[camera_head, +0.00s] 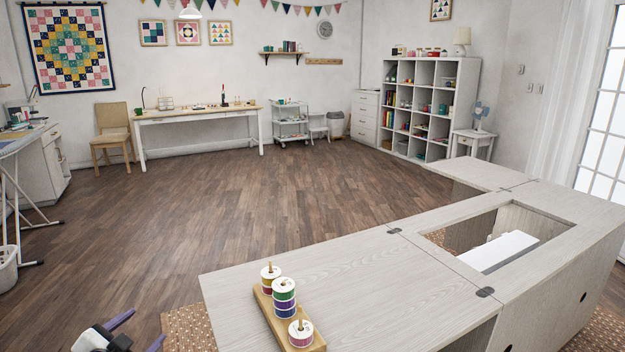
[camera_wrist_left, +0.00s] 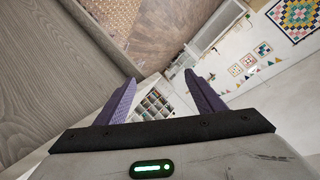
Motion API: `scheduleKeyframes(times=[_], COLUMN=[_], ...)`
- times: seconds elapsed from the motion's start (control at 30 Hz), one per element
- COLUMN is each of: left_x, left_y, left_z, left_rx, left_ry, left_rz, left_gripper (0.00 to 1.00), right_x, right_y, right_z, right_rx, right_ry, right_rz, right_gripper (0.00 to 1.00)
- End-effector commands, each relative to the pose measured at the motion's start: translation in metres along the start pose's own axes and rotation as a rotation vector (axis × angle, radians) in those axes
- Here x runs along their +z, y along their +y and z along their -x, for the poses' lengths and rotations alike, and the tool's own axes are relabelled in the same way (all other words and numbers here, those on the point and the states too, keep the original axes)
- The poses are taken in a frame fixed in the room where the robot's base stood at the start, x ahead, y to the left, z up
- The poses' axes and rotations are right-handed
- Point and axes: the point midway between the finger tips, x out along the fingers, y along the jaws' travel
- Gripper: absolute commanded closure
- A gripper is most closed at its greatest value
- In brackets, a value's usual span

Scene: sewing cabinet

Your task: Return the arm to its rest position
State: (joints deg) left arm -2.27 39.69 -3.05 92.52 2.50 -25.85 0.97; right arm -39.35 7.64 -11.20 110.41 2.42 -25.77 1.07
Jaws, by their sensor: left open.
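My left gripper (camera_head: 138,331) is at the bottom left of the head view, low and to the left of the sewing cabinet (camera_head: 370,275). Its two purple fingers are spread apart. In the left wrist view the left gripper (camera_wrist_left: 163,90) is also open, with nothing between its fingers. The wrist view is tilted and shows the room beyond the fingertips. My right gripper is not in view.
On the cabinet's left leaf stands a wooden spool rack (camera_head: 283,322) with several thread spools. The cabinet has an opening with a white object (camera_head: 497,250) in it. An ironing board (camera_head: 22,140) stands at the left. The wooden floor (camera_head: 200,210) between is clear.

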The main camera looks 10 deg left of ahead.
Motion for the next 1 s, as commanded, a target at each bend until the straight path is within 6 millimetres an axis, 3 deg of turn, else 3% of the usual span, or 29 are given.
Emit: scheduleKeyframes(times=[0.03, 0.17, 0.3, 0.4, 0.5, 0.6, 0.7, 1.0], left_x=[0.014, 0.041, 0.063, 0.072, 0.074, 0.074, 0.072, 0.071], left_y=[0.040, 0.131, 0.223, 0.281, 0.325, 0.355, 0.371, 0.378], left_z=[0.009, 0.042, 0.094, 0.138, 0.180, 0.213, 0.233, 0.242], left_rx=[0.054, 0.179, 0.307, 0.386, 0.447, 0.488, 0.508, 0.518], left_ry=[-0.016, -0.055, -0.107, -0.149, -0.188, -0.222, -0.243, -0.252], left_rz=[0.027, 0.099, 0.199, 0.283, 0.365, 0.434, 0.477, 0.495], left_gripper=[0.37, 0.37, 0.37, 0.37, 0.37, 0.37, 0.37, 0.37], right_x=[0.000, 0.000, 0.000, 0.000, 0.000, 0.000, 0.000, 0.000], right_y=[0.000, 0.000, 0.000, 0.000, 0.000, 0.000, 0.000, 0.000], right_z=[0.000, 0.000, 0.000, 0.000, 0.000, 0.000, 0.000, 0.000], right_rx=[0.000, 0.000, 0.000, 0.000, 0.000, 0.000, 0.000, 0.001], right_ry=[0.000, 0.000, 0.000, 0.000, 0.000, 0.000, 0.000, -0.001], right_rz=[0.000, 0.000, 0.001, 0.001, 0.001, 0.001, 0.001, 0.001], right_gripper=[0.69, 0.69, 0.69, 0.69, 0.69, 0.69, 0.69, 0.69])
